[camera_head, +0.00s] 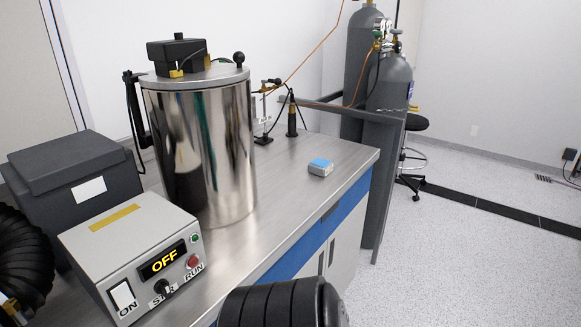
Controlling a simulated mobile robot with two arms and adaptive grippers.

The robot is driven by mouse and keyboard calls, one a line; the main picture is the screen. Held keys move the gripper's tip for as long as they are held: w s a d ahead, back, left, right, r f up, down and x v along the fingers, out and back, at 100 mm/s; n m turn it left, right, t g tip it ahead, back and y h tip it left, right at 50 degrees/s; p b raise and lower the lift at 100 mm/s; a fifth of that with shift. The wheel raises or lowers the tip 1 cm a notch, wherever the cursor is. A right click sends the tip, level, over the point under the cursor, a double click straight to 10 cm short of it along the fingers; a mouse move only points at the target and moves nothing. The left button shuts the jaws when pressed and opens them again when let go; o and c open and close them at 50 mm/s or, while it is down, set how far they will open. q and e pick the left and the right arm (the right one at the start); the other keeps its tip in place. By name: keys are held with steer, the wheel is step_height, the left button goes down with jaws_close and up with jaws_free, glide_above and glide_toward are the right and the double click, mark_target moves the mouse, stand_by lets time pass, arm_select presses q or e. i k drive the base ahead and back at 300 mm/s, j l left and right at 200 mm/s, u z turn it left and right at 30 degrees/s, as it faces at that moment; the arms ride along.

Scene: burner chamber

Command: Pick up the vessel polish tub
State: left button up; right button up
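Black ribbed parts of my arms show at the left edge and at the bottom middle. Neither gripper shows in the head view, so I cannot see their fingers.
A tall shiny steel vessel (225,150) stands left of the tub. A control box (140,255) reading OFF and a dark grey case (75,175) are at left. Small stands (291,118) are behind the tub; gas cylinders (390,100) stand beyond. Bench around the tub is clear.

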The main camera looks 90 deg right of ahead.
mark_target(318, 166)
steer(key=i+z, duration=0.15)
steer(key=z, duration=2.9)
steer(key=i+l+u, duration=0.15)
steer(key=l+u, duration=0.25)
steer(key=i+l+u, duration=0.1)
steer(key=u, duration=0.25)
steer(key=l, duration=0.1)
